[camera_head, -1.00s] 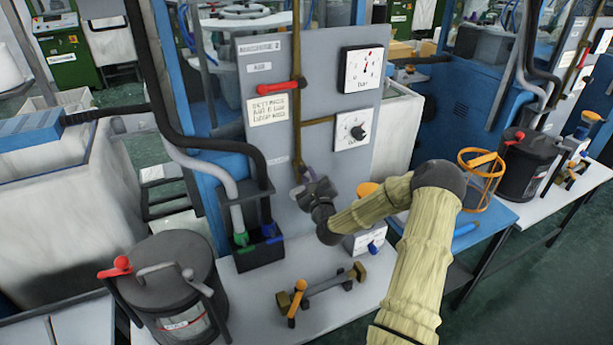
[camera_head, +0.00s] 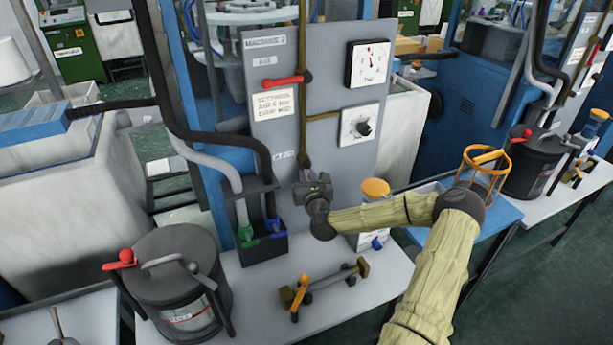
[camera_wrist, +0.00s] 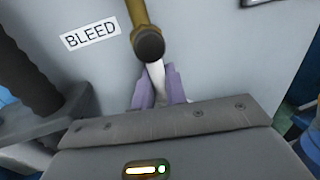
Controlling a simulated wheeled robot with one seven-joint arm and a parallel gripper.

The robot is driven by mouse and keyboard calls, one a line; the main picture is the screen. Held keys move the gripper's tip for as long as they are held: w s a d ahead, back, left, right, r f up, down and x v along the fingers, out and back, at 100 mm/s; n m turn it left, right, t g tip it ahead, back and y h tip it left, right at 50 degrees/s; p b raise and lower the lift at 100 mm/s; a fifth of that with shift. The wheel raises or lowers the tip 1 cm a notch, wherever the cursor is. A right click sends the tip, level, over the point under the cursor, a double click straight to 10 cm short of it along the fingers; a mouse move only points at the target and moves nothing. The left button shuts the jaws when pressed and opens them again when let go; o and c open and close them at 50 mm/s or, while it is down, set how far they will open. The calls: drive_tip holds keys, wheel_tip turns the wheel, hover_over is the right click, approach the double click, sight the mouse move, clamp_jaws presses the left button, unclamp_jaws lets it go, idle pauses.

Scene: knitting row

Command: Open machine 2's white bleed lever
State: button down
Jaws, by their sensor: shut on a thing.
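The white bleed lever (camera_wrist: 156,78) shows in the wrist view, hanging nearly straight down from the dark round end of a brass pipe (camera_wrist: 139,17). The BLEED label (camera_wrist: 91,36) is on the grey panel to its left. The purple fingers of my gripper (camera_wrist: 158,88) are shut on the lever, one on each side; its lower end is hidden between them. In the head view my gripper (camera_head: 311,183) is at the bottom of the pipe on machine 2's panel (camera_head: 345,150) and hides the lever.
Below stand a black holder with hoses (camera_head: 262,243), a lidded dark pot (camera_head: 172,270), a brass fitting with an orange lever (camera_head: 320,287) and an orange-capped container (camera_head: 375,188).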

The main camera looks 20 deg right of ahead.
drive_tip(key=shift+f, duration=0.45)
drive_tip(key=c, duration=1.8)
unclamp_jaws()
drive_tip(key=shift+a, duration=0.1)
drive_tip(key=o, duration=0.3)
drive_tip(key=shift+w, duration=0.3)
drive_tip(key=shift+a+r, duration=0.2)
drive_tip(key=shift+a, duration=0.05)
drive_tip(key=shift+s+d, duration=0.35)
drive_tip(key=shift+s, duration=0.2)
drive_tip(key=p+v, duration=0.6)
drive_tip(key=v, duration=1)
drive_tip(key=shift+a, duration=0.3)
